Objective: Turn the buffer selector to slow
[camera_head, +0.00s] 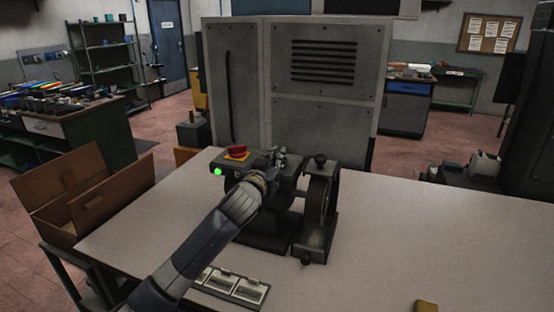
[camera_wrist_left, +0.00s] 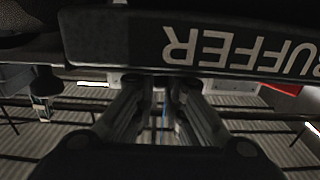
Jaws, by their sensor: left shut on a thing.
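The buffer machine (camera_head: 270,230) stands on the workbench, with a red button (camera_head: 236,151) on a yellow base and a lit green lamp (camera_head: 218,172) on its top left. My left arm reaches over the front of the machine, and its gripper (camera_head: 279,157) is at the machine's top. In the left wrist view the fingers (camera_wrist_left: 166,84) are closed together just below the BUFFER label (camera_wrist_left: 220,48), which appears upside down. They are shut on the small buffer selector, which they mostly hide. Its setting cannot be read. My right gripper is not in view.
A dark wheel unit (camera_head: 318,205) stands just right of my left gripper. A cardboard box (camera_head: 85,190) is at the left. A grey cabinet (camera_head: 325,110) stands behind. The bench's right side is mostly clear.

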